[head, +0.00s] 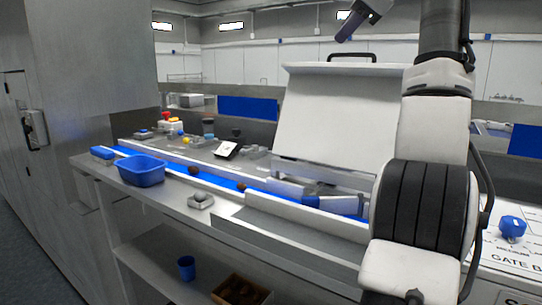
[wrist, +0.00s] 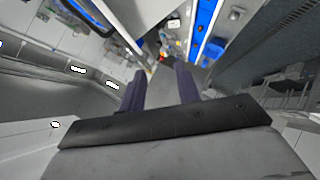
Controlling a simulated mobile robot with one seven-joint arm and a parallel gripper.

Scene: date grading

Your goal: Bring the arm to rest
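My arm (head: 425,200) stands at the right in the head view, raised over the bench. My gripper (head: 346,30) is at the top of that view, high above the bench and apart from everything. In the wrist view its two dark fingers (wrist: 160,74) are spread with a clear gap and nothing held between them. The far floor and bench lie well beyond the fingertips.
A bench with a blue conveyor belt (head: 228,183) runs below. A blue bin (head: 141,170) sits on its near edge, and dark dates (head: 193,170) lie on the belt. A white raised lid (head: 335,115) stands behind. A blue knob (head: 512,226) is at right.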

